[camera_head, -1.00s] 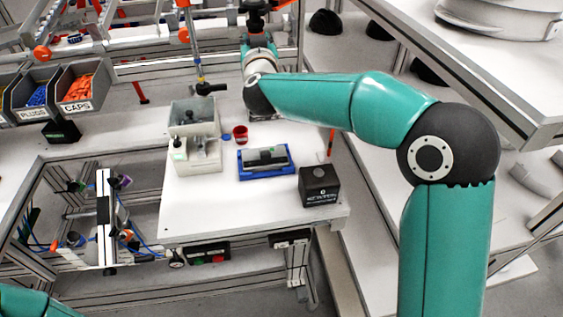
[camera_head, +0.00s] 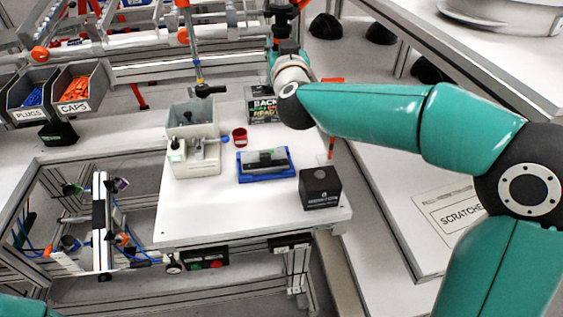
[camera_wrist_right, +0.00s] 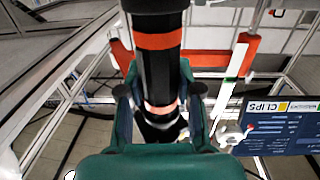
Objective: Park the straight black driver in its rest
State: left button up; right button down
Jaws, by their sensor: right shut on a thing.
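A straight black driver with orange bands (camera_wrist_right: 158,72) fills the middle of the right wrist view. My right gripper (camera_wrist_right: 160,97) is shut around it, one finger on each side. In the head view my right wrist reaches to the top edge, where orange and black parts show; the grip itself is not clear there. An orange-red bracket (camera_wrist_right: 192,59) spans behind the driver in the wrist view, apart from my fingers; I cannot tell whether it is the rest. My left gripper is out of view; only a bit of that arm shows at bottom left.
A hanging tool (camera_head: 204,90) is left of my right arm. On the table are a grey fixture (camera_head: 194,158), red cup (camera_head: 240,136), blue tray (camera_head: 240,174) and black box (camera_head: 320,188). A CLIPS board (camera_wrist_right: 275,127) is at wrist-view right.

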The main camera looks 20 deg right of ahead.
jog(key=s+d+b, duration=0.1)
jog(key=s+d, duration=0.3)
jog(key=s, duration=0.5)
jog(key=shift+d+b, duration=0.4)
jog(key=shift+w, duration=0.1)
jog(key=w+d+b, duration=0.1)
jog(key=w+d, duration=0.1)
jog(key=d, duration=0.3)
jog(key=shift+w+d, duration=0.35)
jog(key=shift+d, duration=0.05)
dwell(0.4)
